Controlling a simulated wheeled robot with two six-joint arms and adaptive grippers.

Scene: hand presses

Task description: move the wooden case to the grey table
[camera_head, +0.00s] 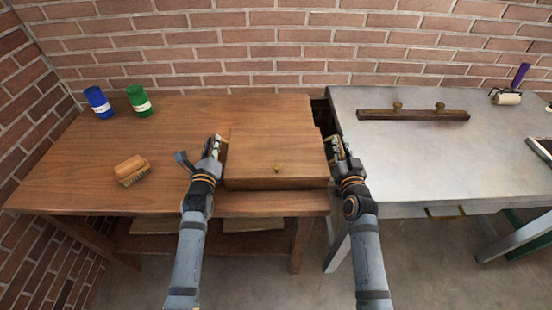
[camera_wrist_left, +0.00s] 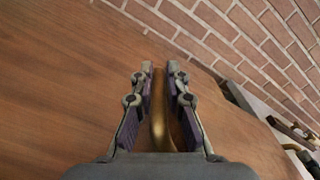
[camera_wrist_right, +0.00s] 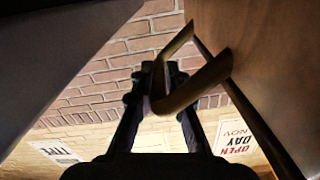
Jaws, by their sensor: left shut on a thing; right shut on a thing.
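The wooden case (camera_head: 275,150), a brown box with a small brass knob on its front, is at the right end of the wooden table (camera_head: 75,170). I cannot tell whether it rests on the tabletop or is just above it. My left gripper (camera_head: 215,146) is shut on the brass handle (camera_wrist_left: 158,125) at the case's left side. My right gripper (camera_head: 335,148) is shut on the other brass handle (camera_wrist_right: 205,82) at its right side. The grey table (camera_head: 430,160) stands to the right, past a narrow gap.
A dark wooden bar with two knobs (camera_head: 413,115) lies towards the back of the grey table. A roller (camera_head: 506,97) and a dark-edged object (camera_head: 541,150) are at its right. The grey table's front left is clear.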

